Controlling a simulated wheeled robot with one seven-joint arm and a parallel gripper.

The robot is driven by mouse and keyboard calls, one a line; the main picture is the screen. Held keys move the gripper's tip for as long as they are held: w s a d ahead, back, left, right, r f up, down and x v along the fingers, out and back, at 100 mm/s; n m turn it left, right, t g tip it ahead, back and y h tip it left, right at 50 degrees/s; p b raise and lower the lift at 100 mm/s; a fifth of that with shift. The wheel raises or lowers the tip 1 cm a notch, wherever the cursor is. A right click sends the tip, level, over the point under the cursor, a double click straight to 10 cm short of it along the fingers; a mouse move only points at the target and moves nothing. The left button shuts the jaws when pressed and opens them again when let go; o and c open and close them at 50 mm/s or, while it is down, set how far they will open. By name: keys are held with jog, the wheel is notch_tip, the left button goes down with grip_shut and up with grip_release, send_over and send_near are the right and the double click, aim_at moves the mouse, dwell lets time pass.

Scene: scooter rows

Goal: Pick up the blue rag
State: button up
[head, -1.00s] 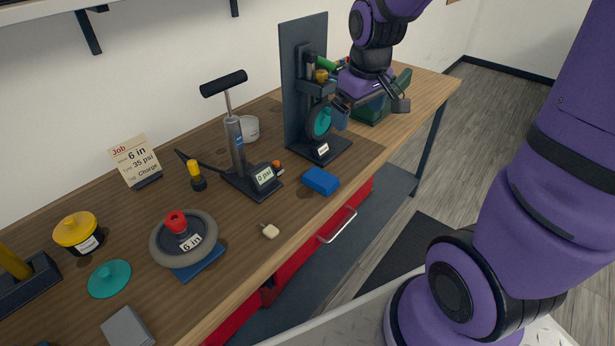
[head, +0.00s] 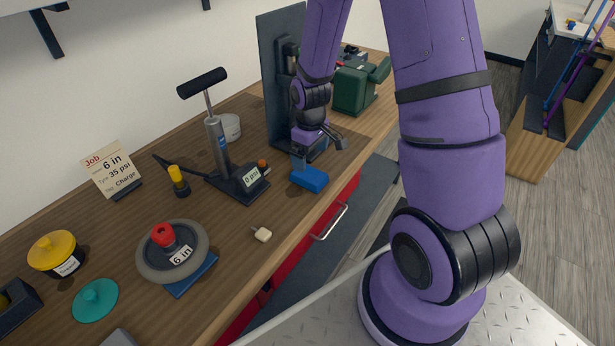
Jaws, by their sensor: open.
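The blue rag (head: 311,180) looks like a small folded block. It lies on the wooden bench near the front edge, to the right of the pump. My gripper (head: 319,150) is open and empty. It is above and just behind the rag, with its fingers pointing down and spread. The bluish left finger is close over the rag's back edge; I cannot tell if it touches. Part of the stand behind is hidden by my arm.
The pump (head: 240,180) with its gauge stands left of the rag. A dark upright stand (head: 275,80) is behind my gripper, and a green vise (head: 352,92) is at the back right. A small cream plug (head: 262,235) and a wheel (head: 155,265) lie nearer, to the left.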

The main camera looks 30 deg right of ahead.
aim_at(309, 173)
jog(key=shift+w+f, duration=0.15)
jog(key=shift+f, duration=3.8)
jog(key=c, duration=1)
jog(key=shift+a+r, duration=0.1)
jog(key=shift+r, duration=0.05)
